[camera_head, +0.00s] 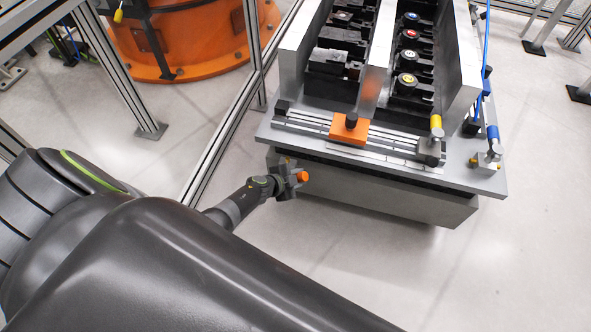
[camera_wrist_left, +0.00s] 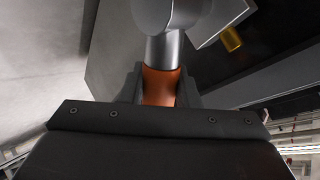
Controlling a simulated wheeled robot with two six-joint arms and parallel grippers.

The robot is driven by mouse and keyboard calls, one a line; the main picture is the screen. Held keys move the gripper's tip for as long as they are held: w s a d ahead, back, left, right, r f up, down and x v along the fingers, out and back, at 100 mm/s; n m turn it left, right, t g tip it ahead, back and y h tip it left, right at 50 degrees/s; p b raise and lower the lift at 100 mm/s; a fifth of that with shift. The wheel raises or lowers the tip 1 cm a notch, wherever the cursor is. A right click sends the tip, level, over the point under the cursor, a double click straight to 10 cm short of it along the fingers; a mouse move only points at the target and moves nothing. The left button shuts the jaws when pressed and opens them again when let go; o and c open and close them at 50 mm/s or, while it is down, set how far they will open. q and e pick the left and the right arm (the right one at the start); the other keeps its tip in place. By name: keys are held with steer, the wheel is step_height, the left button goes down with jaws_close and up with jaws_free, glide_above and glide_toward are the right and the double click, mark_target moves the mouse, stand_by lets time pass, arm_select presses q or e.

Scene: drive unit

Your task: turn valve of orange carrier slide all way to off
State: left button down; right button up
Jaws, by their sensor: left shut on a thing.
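The orange carrier slide (camera_head: 349,128) sits on a silver rail at the front of the drive unit, with a black knob on top. My left gripper (camera_head: 291,179) is at the unit's front face, below the rail's left part. It is shut on an orange valve handle (camera_head: 302,176). In the left wrist view the orange handle (camera_wrist_left: 160,86) stands between the dark fingers, joined to a silver round valve body (camera_wrist_left: 166,45). The valve body is hidden in the head view, and I cannot tell the handle's turn position. My right gripper is not in view.
A yellow-handled valve (camera_head: 436,123) stands at the rail's right end, and a blue-handled valve (camera_head: 493,133) stands right of it with a blue hose above. Metal frame posts (camera_head: 217,140) rise on the left. Pale floor (camera_head: 535,240) is clear on the right.

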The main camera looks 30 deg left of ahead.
arm_select(q)
steer(key=shift+w+d+f+m+g+y+p, duration=0.2)
steer(key=shift+d+f+m+g+y+p, duration=0.3)
steer(key=shift+y, duration=0.4)
steer(key=shift+f+y, duration=0.3)
steer(key=shift+f+m, duration=0.25)
steer(key=shift+m, duration=0.15)
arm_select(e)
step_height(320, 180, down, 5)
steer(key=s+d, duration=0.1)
arm_select(q)
steer(key=shift+d+f+m+g+y+b, duration=0.1)
steer(key=shift+f+m+g+y+b, duration=0.15)
steer(key=shift+f+m+y+b, duration=0.45)
steer(key=shift+d+f+m+g+y, duration=0.1)
steer(key=shift+f+g+y, duration=0.25)
steer(key=shift+y, duration=0.65)
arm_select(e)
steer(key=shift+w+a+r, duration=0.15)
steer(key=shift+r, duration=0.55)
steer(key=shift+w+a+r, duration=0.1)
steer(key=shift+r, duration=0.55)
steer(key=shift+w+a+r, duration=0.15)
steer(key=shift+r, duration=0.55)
